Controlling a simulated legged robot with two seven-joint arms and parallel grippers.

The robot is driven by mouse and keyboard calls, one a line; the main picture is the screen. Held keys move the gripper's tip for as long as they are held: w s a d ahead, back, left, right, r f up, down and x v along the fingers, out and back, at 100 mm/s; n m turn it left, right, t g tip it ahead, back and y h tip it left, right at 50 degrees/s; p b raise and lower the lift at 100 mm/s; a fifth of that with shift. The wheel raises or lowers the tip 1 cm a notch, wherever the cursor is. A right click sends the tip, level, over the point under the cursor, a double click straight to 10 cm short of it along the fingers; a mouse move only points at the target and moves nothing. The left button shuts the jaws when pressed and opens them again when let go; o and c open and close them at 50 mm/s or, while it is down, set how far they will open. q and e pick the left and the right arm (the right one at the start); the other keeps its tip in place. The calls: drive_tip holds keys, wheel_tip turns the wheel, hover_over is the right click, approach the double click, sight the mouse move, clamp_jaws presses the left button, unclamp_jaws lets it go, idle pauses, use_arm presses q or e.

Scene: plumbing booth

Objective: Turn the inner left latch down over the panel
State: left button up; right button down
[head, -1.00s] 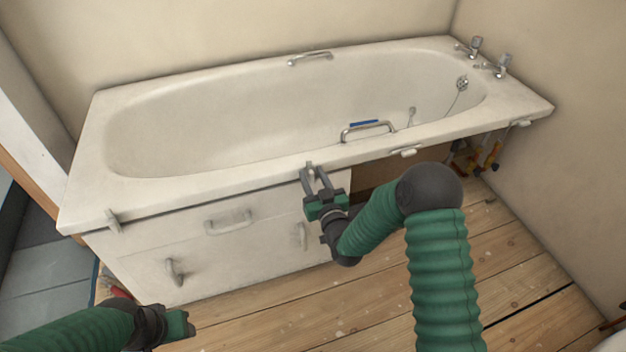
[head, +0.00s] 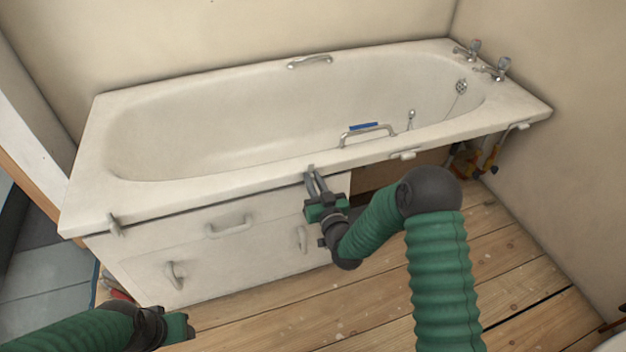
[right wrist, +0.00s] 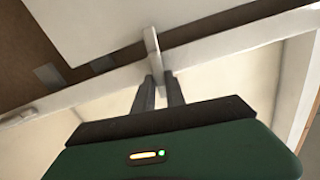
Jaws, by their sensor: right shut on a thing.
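The inner left latch (right wrist: 153,50) is a small pale bar at the bath rim. In the right wrist view its upper end overlaps the edge of the white panel (right wrist: 105,25). My right gripper (right wrist: 160,80) is shut on the latch's near end, one finger on each side. In the head view my right gripper (head: 312,176) is at the front rim, and its fingers mostly hide the latch. The panel (head: 130,262) stands below the rim. My left gripper (head: 180,326) is low at the left, above the floor; its fingers cannot be made out.
The outer left latch (head: 114,225) hangs down over the panel. Two more latches (head: 403,155) (head: 522,126) lie along the rim to the right, where the bath's underside is open. The panel has several handles (head: 230,226). Pipes (head: 487,160) show at the right.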

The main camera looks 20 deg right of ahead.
drive_tip(key=c, duration=1.4)
unclamp_jaws()
drive_tip(key=s+p, duration=0.5)
drive_tip(key=s, duration=1.2)
drive_tip(key=shift+d, duration=0.35)
drive_tip(key=shift+w, duration=0.15)
